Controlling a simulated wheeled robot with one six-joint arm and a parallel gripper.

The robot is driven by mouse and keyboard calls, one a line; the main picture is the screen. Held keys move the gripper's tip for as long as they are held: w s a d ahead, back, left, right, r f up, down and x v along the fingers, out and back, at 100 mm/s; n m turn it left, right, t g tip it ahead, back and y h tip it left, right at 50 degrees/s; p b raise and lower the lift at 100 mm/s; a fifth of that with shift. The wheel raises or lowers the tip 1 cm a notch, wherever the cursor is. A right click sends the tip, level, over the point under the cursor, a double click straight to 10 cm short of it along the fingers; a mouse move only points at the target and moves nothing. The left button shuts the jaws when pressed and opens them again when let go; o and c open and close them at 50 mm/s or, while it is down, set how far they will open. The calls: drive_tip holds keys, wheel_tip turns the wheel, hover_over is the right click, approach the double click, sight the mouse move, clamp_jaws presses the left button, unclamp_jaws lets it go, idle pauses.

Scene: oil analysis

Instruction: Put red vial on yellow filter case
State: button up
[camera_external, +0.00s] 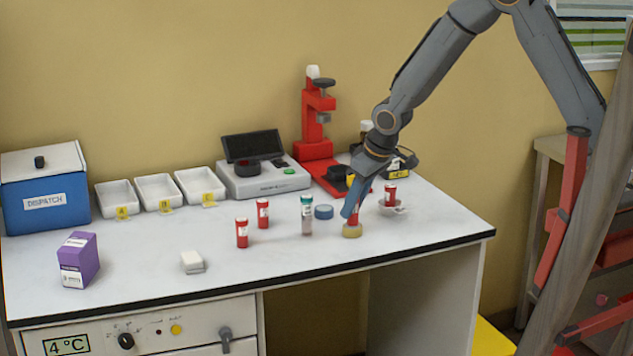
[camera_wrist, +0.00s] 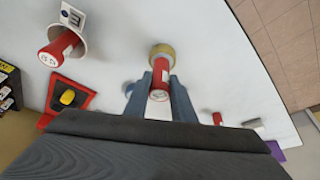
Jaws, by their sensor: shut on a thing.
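My gripper (camera_external: 352,210) points down at the right part of the bench and is shut on a red vial (camera_external: 356,217). The wrist view shows this upright red vial (camera_wrist: 160,76) between the two fingers (camera_wrist: 160,92). The round yellow filter case (camera_external: 352,231) lies on the bench directly below the vial; it also shows in the wrist view (camera_wrist: 161,49). The vial's lower end appears to meet the case's top, but I cannot tell whether it rests there. The fingers partly hide the vial in the external view.
Other red vials stand left (camera_external: 242,233), (camera_external: 263,214) and in a white dish (camera_external: 402,210) at right. A teal-capped vial (camera_external: 307,216) and a blue round case (camera_external: 323,212) are close left. A red press (camera_external: 317,145) stands behind.

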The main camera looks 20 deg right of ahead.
drive_tip(key=shift+f, duration=0.2)
drive_tip(key=o, duration=1)
drive_tip(key=shift+r, duration=0.1)
drive_tip(key=shift+r, duration=0.45)
drive_tip(key=b+v, duration=0.2)
drive_tip(key=v, duration=0.9)
drive_tip(key=shift+s+d+r, duration=0.1)
drive_tip(key=shift+s+d, duration=0.05)
drive_tip(key=shift+s, duration=0.05)
